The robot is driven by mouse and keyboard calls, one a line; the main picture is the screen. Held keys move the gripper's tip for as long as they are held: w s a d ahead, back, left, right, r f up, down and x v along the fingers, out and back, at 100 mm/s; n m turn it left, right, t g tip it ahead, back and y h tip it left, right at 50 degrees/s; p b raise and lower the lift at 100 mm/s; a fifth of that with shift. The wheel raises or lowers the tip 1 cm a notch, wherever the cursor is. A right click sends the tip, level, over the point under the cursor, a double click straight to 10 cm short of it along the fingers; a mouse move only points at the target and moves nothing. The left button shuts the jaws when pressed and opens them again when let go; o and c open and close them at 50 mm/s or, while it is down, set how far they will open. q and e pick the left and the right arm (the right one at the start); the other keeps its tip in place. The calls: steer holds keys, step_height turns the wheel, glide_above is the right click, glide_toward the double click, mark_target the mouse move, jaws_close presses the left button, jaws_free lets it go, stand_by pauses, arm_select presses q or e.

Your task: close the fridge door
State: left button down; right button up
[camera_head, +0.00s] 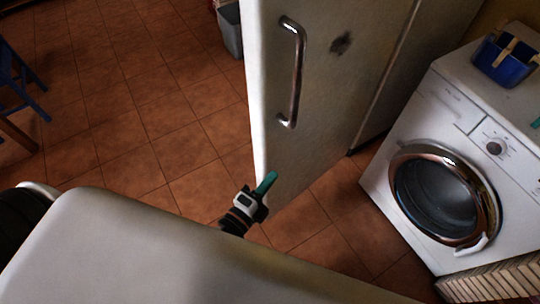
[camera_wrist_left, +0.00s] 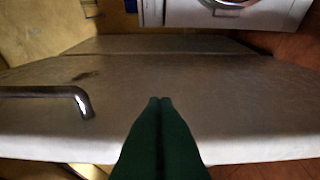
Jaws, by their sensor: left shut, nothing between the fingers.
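The fridge door (camera_head: 335,100) is a tall, scuffed off-white panel in the middle of the head view. It has a vertical metal handle (camera_head: 292,70) near its left edge and a dark smudge on its face. My left gripper (camera_head: 266,183) is shut and empty, at the lower left edge of the door, below the handle. In the left wrist view its green fingers (camera_wrist_left: 158,103) are together and overlap the door face (camera_wrist_left: 220,90), with the handle (camera_wrist_left: 50,92) to their left. I cannot tell whether they touch it. My right gripper is not in view.
A white washing machine (camera_head: 400,130) stands to the right, with a blue basket (camera_head: 503,62) on top. A grey bin (camera_head: 230,30) stands behind the door's left side. Blue chair legs (camera_head: 20,80) are at the far left. The tiled floor (camera_head: 130,110) between is clear.

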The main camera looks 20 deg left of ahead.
mark_target(270, 157)
arm_select(q)
steer(key=shift+w+a+p, duration=0.15)
steer(key=shift+w+a, duration=0.2)
steer(key=shift+w, duration=0.75)
steer(key=shift+w+a+p, duration=0.2)
steer(key=shift+w+a, duration=0.2)
steer(key=shift+w, duration=0.75)
steer(key=shift+w+a+p, duration=0.15)
steer(key=shift+w+a, duration=0.2)
steer(key=shift+w, duration=0.75)
